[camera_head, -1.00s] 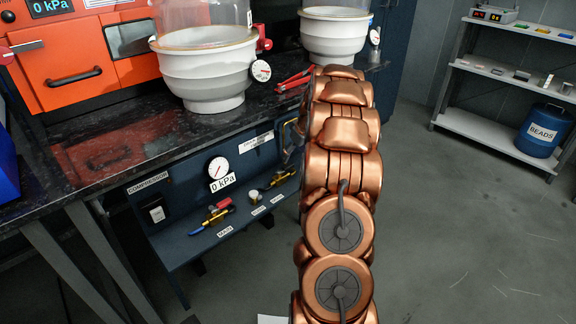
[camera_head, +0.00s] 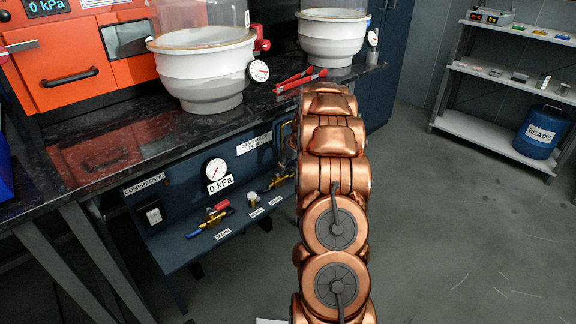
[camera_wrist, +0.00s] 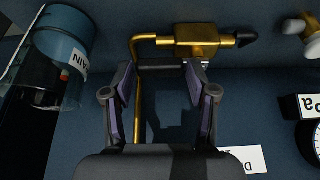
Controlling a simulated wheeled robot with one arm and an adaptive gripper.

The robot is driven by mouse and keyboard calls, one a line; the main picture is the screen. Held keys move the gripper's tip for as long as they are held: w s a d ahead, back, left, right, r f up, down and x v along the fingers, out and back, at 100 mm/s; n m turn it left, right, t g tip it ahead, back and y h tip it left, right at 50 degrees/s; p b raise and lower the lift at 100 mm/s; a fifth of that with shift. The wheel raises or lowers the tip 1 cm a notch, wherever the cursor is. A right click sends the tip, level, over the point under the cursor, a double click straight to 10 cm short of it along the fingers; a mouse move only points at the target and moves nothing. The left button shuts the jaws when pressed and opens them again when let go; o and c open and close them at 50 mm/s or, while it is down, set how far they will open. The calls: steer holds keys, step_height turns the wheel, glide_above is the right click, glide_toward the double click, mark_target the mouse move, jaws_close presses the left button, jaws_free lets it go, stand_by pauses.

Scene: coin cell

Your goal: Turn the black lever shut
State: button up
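In the wrist view a brass valve (camera_wrist: 198,40) sits on a bent brass pipe (camera_wrist: 137,110). A black lever end (camera_wrist: 245,38) sticks out at the valve's right. My gripper (camera_wrist: 160,72) is open, its two fingers spread just below the valve. A dark bar (camera_wrist: 165,66) lies across between the fingertips; I cannot tell whether it belongs to the lever. I cannot tell whether a finger touches the valve. In the head view my copper arm hides the gripper and the valve.
The compressor panel (camera_head: 160,187) under the bench carries a gauge (camera_head: 215,170) reading 0 kPa and small valves. The benchtop (camera_head: 110,150) overhangs the panel. The floor (camera_head: 450,220) at right is clear.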

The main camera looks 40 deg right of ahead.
steer(key=c, duration=0.7)
